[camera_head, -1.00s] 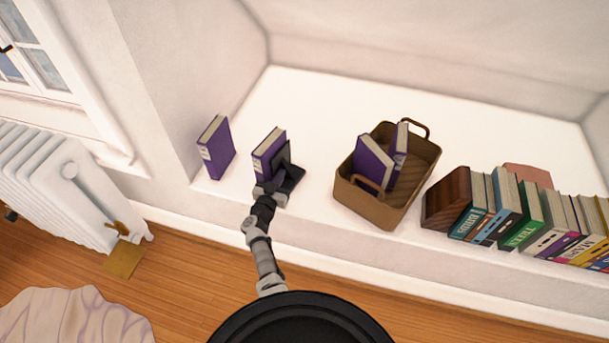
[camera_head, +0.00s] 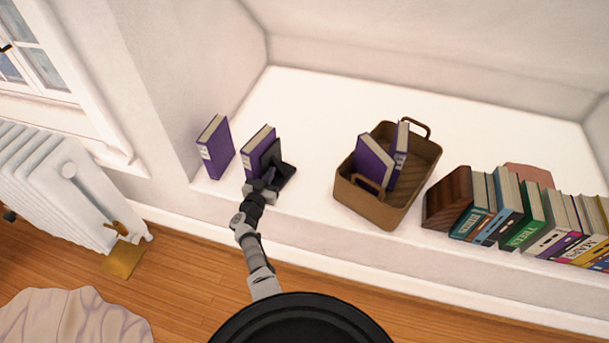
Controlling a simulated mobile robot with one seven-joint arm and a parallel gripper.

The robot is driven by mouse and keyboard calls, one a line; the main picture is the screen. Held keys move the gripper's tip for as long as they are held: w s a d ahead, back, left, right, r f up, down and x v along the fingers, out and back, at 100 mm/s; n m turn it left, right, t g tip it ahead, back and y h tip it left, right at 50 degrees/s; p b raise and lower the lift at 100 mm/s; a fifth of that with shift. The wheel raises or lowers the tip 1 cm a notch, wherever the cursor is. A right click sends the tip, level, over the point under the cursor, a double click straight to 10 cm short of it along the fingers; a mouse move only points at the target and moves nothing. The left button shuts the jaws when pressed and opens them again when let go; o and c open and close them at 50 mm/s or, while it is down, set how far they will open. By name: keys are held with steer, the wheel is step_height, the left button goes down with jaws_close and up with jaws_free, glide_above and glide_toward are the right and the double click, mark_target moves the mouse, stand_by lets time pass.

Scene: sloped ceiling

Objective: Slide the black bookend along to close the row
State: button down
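The black bookend (camera_head: 284,175) stands on the white shelf, its upright against the right side of a purple book (camera_head: 257,148). Another purple book (camera_head: 216,148) stands to the left by the wall, with a narrow gap between the two. My gripper (camera_head: 264,183) is at the front lower edge of the bookend, touching or very close to it. Its fingers are dark and small against the black bookend, so I cannot tell whether they are open or shut.
A brown basket (camera_head: 361,207) with two purple books (camera_head: 373,160) stands to the right. Farther right, a wooden block (camera_head: 447,198) stands beside a row of several mixed books (camera_head: 521,215). The shelf between the bookend and basket is clear. A white radiator (camera_head: 62,190) is at the left.

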steer(key=shift+w+a+b, duration=0.5)
steer(key=shift+a+b, duration=0.3)
steer(key=shift+a, duration=0.9)
steer(key=shift+w+a+b, duration=0.55)
steer(key=shift+a+b, duration=0.2)
steer(key=shift+a, duration=0.9)
steer(key=shift+w+a+b, duration=0.5)
steer(key=shift+a+b, duration=0.3)
steer(key=shift+a, duration=0.9)
steer(key=shift+w+a+b, duration=0.35)
steer(key=shift+a+b, duration=0.55)
steer(key=shift+a, duration=0.1)
steer(key=shift+w+a+b, duration=0.3)
steer(key=shift+a+b, duration=0.55)
steer(key=shift+a, duration=0.2)
steer(key=shift+w+a+b, duration=0.35)
steer(key=shift+a+b, duration=0.55)
steer(key=shift+a, duration=0.1)
steer(key=shift+w+a+r+b, duration=0.1)
steer(key=shift+w+a+b, duration=0.2)
steer(key=shift+a+b, duration=0.55)
steer(key=shift+s+p, duration=0.1)
steer(key=shift+p, duration=0.25)
